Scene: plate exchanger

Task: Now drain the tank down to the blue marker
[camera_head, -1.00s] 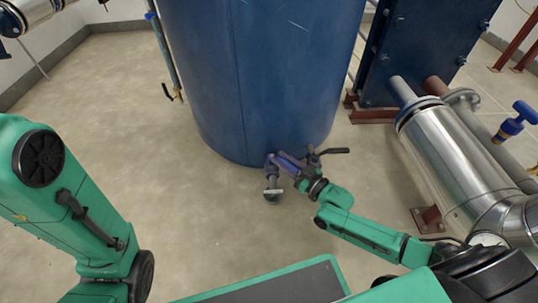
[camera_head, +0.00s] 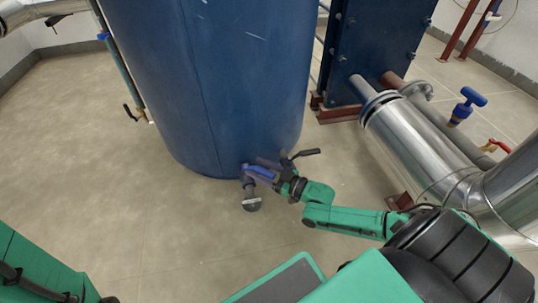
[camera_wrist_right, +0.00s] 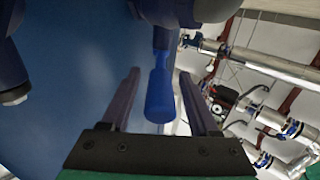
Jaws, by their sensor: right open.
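The blue tank (camera_head: 215,70) stands upright at centre left in the head view. A drain outlet (camera_head: 251,203) with a blue valve handle (camera_head: 261,171) is low on its front. My right gripper (camera_head: 262,166) is at this handle. In the right wrist view the blue handle (camera_wrist_right: 160,95) lies between the two open fingers of my right gripper (camera_wrist_right: 159,75), not clamped. A thin upright tube (camera_head: 122,75) runs along the tank's left side, with a small blue piece (camera_head: 103,37) near its top. I cannot tell whether that is the marker. No water level is readable. My left gripper is out of view.
A dark blue plate exchanger (camera_head: 372,45) stands behind at right. A large silver pipe (camera_head: 420,145) runs close beside my right arm. A blue-handled valve (camera_head: 467,103) and a red-handled valve (camera_head: 497,146) lie further right. The floor (camera_head: 110,190) left of the tank is clear.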

